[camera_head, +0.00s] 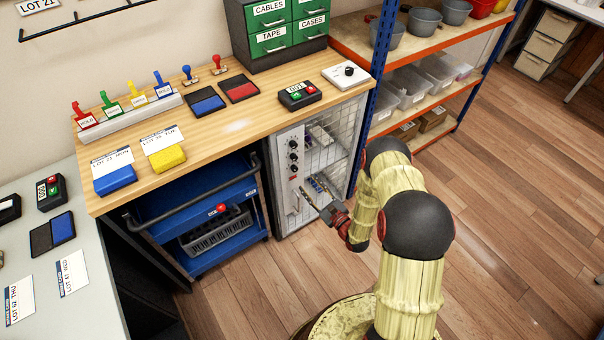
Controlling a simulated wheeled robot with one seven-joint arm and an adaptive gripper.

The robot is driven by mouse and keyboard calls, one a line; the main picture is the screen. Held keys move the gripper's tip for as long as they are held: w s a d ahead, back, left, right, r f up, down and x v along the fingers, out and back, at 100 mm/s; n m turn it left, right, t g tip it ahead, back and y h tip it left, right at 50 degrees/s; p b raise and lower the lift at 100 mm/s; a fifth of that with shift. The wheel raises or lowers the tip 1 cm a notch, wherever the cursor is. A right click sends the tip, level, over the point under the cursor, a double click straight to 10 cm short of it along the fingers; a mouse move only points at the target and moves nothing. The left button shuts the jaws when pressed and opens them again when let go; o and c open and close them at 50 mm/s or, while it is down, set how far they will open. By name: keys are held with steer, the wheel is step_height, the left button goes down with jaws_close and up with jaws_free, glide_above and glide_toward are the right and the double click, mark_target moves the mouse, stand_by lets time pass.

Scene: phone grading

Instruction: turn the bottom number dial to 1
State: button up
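A light grey upright panel (288,178) at the front left of the wire-mesh cabinet carries a column of black dials. The bottom dial (294,168) sits below the other dials (293,150). The numbers and the pointer setting are too small to read. My gripper (310,198) is in front of the cabinet, below and to the right of the bottom dial, and appears apart from it. Its fingers point up and left toward the panel. They are too small and dark to show whether they are open or shut.
The mesh cabinet (335,135) stands under the wooden bench (235,125). A blue cart (215,190) with a grey crate is left of the panel. A shelf rack (365,120) with bins stands to the right. The wooden floor (500,190) at right is clear.

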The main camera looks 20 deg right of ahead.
mark_target(296, 170)
steer(key=shift+b+x, duration=1.1)
steer(key=shift+x, duration=2.8)
steer(key=shift+s+a, duration=0.1)
steer(key=shift+a, duration=0.05)
steer(key=c, duration=0.3)
jaws_close()
